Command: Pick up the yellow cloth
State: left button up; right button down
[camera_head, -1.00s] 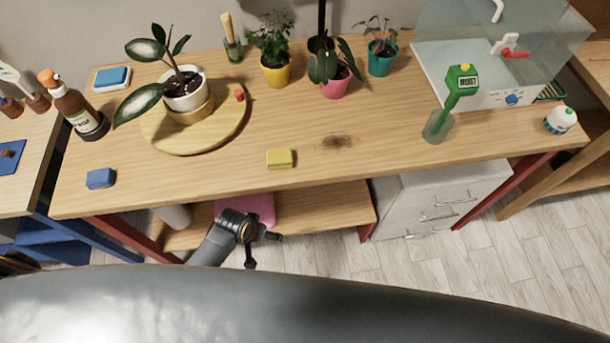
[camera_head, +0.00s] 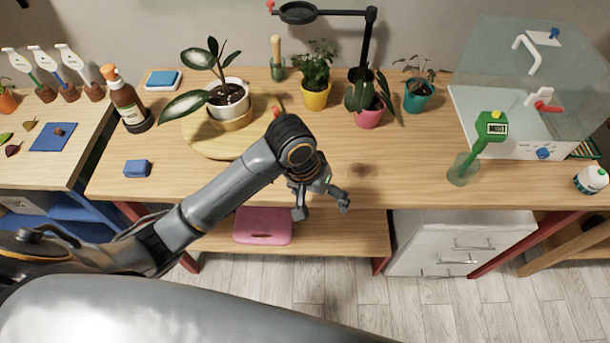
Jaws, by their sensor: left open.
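The yellow cloth does not show now; my left arm and gripper cover the spot near the table's front edge where it lay in the earlier view. My left gripper (camera_head: 321,205) is over the front edge of the wooden table (camera_head: 420,160), pointing down, with its fingers spread apart. I see nothing between the fingers. Whether the gripper touches the cloth is hidden. My right gripper is not in view.
A blue block (camera_head: 137,168) lies at the table's left front. A round wooden board (camera_head: 200,142) bears a white-potted plant (camera_head: 228,98). A clear beaker (camera_head: 463,170) with a green meter stands right. A pink item (camera_head: 263,226) lies on the lower shelf. Table around the dark stain (camera_head: 362,170) is clear.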

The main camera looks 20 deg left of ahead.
pick_arm(q)
jog(key=w+a+r+n+g+y, duration=0.1)
jog(key=w+a+r+n+y, duration=0.25)
jog(key=w+a+r, duration=0.45)
jog(key=shift+h, duration=0.35)
jog(key=f, duration=0.2)
jog(key=d+f, duration=0.1)
jog(key=f, duration=0.1)
jog(key=w+f+p, duration=0.1)
jog(key=f, duration=0.2)
jog(key=shift+d, duration=0.15)
jog(key=f+p, duration=0.1)
jog(key=f, duration=0.1)
jog(key=f+p, duration=0.1)
jog(key=f, duration=0.2)
jog(key=shift+s, duration=0.2)
jog(key=shift+f, duration=0.35)
jog(key=shift+c, duration=0.2)
jog(key=c, duration=1)
